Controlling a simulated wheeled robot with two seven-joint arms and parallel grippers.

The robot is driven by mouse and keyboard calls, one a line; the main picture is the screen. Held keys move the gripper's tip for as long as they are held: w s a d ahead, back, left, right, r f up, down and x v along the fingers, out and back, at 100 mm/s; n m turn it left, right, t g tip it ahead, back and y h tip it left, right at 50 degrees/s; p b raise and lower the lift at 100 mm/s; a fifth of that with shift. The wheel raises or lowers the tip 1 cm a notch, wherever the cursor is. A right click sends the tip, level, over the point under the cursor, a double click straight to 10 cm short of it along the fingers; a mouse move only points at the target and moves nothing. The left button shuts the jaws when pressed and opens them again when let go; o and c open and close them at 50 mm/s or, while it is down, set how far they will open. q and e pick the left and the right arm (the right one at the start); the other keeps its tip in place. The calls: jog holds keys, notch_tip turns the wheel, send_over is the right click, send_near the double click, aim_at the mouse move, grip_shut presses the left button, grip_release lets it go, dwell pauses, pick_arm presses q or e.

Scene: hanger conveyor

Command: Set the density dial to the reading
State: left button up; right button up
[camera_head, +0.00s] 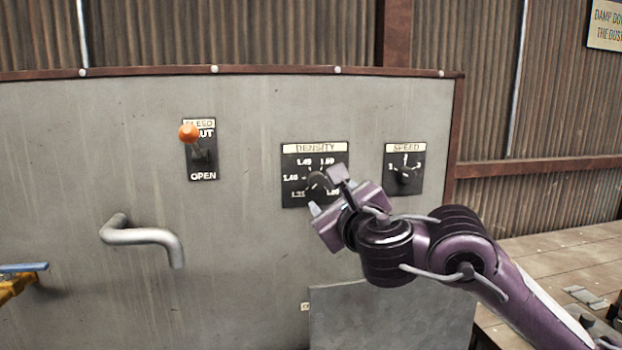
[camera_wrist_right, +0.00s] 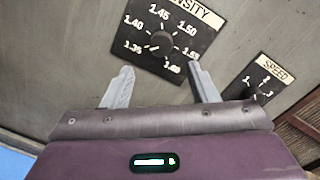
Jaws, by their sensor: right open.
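The density dial (camera_head: 316,181) is a dark knob on a black plate marked DENSITY, on the grey panel. In the right wrist view the dial (camera_wrist_right: 162,43) shows whole, with numbers around it from about 1.35 to 1.60. My right gripper (camera_head: 326,190) is in front of the plate's lower right in the head view and covers part of the plate. In the right wrist view its two fingers (camera_wrist_right: 160,82) are wide apart and empty, and the knob lies beyond the tips, between their lines. I cannot tell where the dial's pointer stands. My left gripper is not in view.
A speed dial (camera_head: 404,175) is on the panel (camera_head: 240,240) to the right. A bleed lever with an orange ball (camera_head: 188,132) is at the left, above a bent grey pipe (camera_head: 145,236). A sign (camera_head: 606,25) hangs on the corrugated wall.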

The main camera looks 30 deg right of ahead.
aim_at(318, 183)
jog(key=w, duration=0.2)
jog(key=w+d, duration=0.1)
jog(key=w, duration=0.4)
jog(key=shift+d+r+b, duration=0.15)
jog(key=shift+b, duration=0.25)
jog(key=shift+w, duration=0.15)
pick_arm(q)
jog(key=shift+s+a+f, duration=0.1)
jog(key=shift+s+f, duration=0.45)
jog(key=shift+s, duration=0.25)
pick_arm(e)
jog(key=c, duration=1)
